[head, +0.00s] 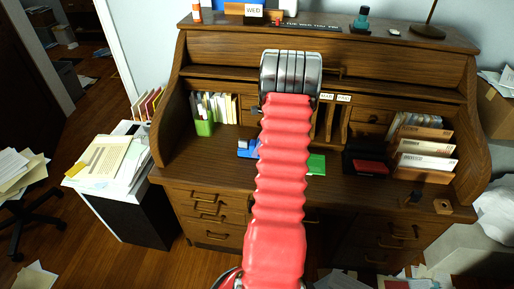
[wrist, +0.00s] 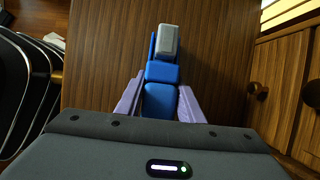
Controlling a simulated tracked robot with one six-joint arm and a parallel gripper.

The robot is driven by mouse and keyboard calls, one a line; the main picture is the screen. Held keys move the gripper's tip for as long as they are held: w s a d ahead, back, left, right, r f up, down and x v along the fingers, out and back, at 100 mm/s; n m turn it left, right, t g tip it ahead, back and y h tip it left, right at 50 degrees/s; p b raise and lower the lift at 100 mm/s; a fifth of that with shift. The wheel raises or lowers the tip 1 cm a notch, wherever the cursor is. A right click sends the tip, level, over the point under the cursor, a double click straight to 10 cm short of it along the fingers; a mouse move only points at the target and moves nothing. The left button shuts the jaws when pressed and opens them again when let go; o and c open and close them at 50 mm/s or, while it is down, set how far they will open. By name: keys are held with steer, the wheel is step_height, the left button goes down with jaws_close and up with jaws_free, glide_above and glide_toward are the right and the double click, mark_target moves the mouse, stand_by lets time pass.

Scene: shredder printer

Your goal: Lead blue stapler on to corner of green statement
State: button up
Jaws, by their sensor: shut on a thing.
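In the wrist view the blue stapler (wrist: 162,73) points away from me, its grey end (wrist: 167,38) at the far tip. My gripper (wrist: 161,92), with two purple fingers, is shut on its near part. Brown wood lies beyond it; I cannot tell whether it touches the wood. In the head view my red arm hides the gripper. A small blue shape (head: 246,149) shows left of the arm, possibly part of the stapler. A flat green piece (head: 316,164), probably the green statement, lies on the desk right of the arm, partly hidden by it.
The roll-top desk (head: 215,167) holds a green file holder (head: 204,128) at left. A black and red item (head: 368,166) and a rack of envelopes (head: 424,160) stand at right. A stamp-like object (head: 414,195) is near the front right. The front left desktop is clear.

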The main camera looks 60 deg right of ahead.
steer(key=o, duration=1.4)
steer(key=shift+c, duration=0.2)
steer(key=v, duration=1.3)
steer(key=shift+s+r, duration=0.1)
steer(key=shift+r, duration=0.3)
